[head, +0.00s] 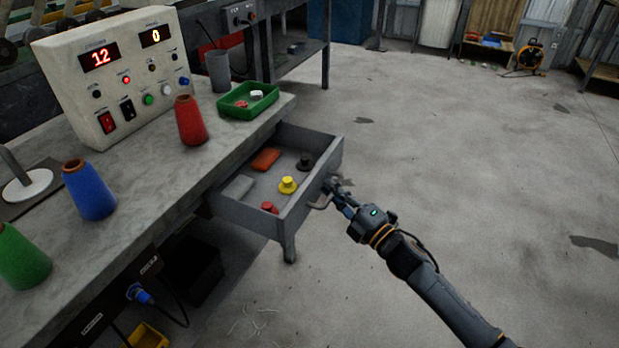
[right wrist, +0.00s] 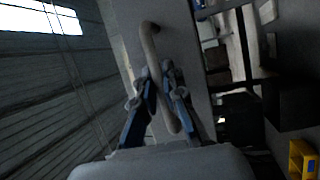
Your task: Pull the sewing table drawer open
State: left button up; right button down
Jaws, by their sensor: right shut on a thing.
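The grey drawer (head: 262,221) of the sewing table (head: 160,190) stands pulled out, and its inside shows. In it lie a yellow spool (head: 287,185), a dark spool (head: 305,161), a red spool (head: 269,207), an orange-red block (head: 265,159) and a grey block (head: 237,188). My right gripper (head: 333,188) is at the drawer's front, shut on the bar handle (head: 318,204). In the right wrist view the curved handle (right wrist: 152,60) passes between the two fingers of the gripper (right wrist: 163,85). My left gripper is not in view.
On the tabletop are a control box (head: 118,75), red (head: 190,122), blue (head: 90,192) and green (head: 20,258) cones, a grey cup (head: 218,72) and a green tray (head: 248,106). A yellow bin (head: 147,337) is below.

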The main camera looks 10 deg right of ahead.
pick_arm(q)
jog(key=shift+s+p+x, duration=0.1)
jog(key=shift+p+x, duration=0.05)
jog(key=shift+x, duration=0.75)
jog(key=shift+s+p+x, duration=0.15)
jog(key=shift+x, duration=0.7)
pick_arm(e)
jog(key=shift+s+d, duration=0.8)
jog(key=shift+d, duration=0.2)
jog(key=shift+s+d, duration=0.8)
jog(key=shift+d, duration=0.2)
jog(key=c, duration=1.7)
grip_release()
jog(key=v, duration=1.2)
jog(key=shift+f, duration=0.1)
